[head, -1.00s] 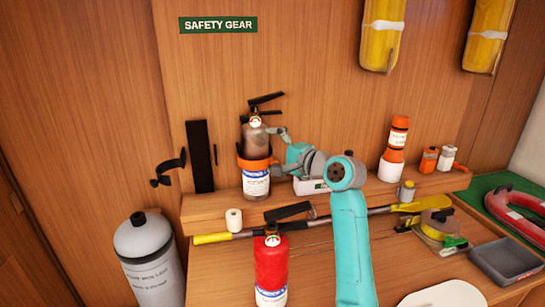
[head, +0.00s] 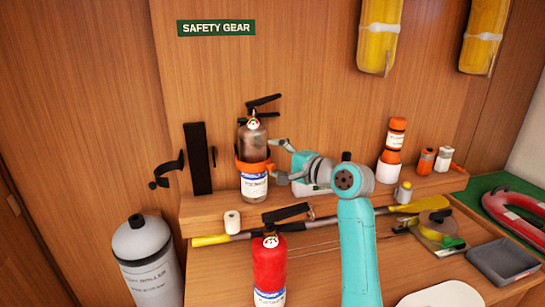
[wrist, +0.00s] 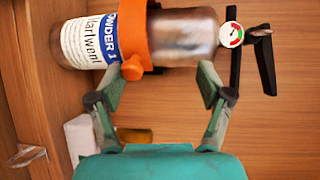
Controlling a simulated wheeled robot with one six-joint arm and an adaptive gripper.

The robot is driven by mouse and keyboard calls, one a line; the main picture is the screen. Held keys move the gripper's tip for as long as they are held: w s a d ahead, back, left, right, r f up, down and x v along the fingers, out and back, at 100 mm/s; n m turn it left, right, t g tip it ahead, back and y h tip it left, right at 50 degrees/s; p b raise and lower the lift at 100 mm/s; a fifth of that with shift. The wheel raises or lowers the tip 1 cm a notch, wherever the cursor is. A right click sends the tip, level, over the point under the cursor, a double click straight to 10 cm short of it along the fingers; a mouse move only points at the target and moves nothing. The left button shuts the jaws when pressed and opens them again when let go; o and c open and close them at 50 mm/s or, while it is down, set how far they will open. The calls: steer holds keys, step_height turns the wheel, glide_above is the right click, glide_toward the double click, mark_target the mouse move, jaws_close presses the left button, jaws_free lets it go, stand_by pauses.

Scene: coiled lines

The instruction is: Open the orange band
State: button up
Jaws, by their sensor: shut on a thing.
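The orange band (head: 247,166) wraps the middle of the dull metal extinguisher (head: 253,148) that stands on the shelf against the wall. In the wrist view the band (wrist: 134,38) runs across the body (wrist: 185,38), and its orange tab sits by the left fingertip. My gripper (head: 277,161) is at the right side of the extinguisher. In the wrist view my gripper (wrist: 170,72) has one finger at the band's tab and the other by the bare metal body. The band's far side is hidden.
A red extinguisher (head: 270,265) stands in front on the bench. A white roll (head: 232,222) and a yellow-ended pole (head: 300,228) lie near it. An orange-and-white bottle (head: 393,147) stands right on the shelf.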

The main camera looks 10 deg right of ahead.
steer(key=shift+s+d+r+t, duration=0.15)
steer(key=shift+s+d+r, duration=0.2)
steer(key=shift+r, duration=0.25)
steer(key=shift+s+d+r+t, duration=0.15)
steer(key=shift+s+d+r, duration=0.1)
steer(key=shift+s+r, duration=0.3)
steer(key=shift+c, duration=0.4)
steer(key=v, duration=0.8)
steer(key=shift+s+a+f, duration=0.2)
steer(key=shift+s+f, duration=0.05)
steer(key=shift+f, duration=0.4)
